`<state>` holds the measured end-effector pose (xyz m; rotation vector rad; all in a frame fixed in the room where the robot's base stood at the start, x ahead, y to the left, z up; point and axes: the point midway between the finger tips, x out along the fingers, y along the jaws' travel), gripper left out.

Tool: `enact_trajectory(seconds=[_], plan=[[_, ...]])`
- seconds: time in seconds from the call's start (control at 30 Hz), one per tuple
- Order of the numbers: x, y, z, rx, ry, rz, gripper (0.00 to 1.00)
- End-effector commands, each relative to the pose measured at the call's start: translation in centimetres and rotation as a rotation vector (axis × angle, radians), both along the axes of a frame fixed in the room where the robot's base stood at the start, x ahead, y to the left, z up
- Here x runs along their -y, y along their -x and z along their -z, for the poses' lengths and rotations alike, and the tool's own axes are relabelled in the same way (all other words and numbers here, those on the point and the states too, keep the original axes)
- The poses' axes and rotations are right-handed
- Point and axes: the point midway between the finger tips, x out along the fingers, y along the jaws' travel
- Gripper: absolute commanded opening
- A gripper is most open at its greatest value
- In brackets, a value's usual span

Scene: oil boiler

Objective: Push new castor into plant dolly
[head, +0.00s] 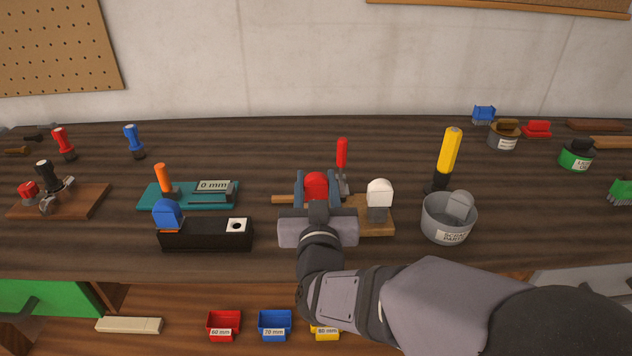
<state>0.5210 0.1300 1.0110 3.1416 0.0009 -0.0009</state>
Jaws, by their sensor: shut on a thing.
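My gripper (317,190) is over the middle of the bench, with its two fingers on either side of a red, round-topped thing (316,184). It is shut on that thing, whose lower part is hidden. I cannot tell whether this is the castor. Beneath and beside my gripper is a light wooden board (384,229), which may be part of the plant dolly; my gripper hides much of it. A white-capped piece with a grey lower part (379,195) stands upright on the board, right of my gripper. I cannot tell whether the held thing touches the board.
A black block (205,238) with a blue-capped piece (167,214) is left of my gripper. A grey scrap pot (449,224) is to the right. A red-handled tool (342,155) stands behind my gripper. A teal fixture (210,203) is at left. Small bins (274,324) sit below.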

Motion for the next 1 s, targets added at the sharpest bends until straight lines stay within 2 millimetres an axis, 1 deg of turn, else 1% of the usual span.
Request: enact_trajectory(seconds=[0.57,0.6,0.67,1.0], plan=[[0.0,0.0,1.6,0.001,0.0,0.0,0.12],[0.0,0.0,1.5,0.001,0.0,0.0,0.47],[0.0,0.0,1.5,0.0,0.0,0.0,0.59],[0.0,0.0,1.3,0.0,0.0,0.0,0.59]])
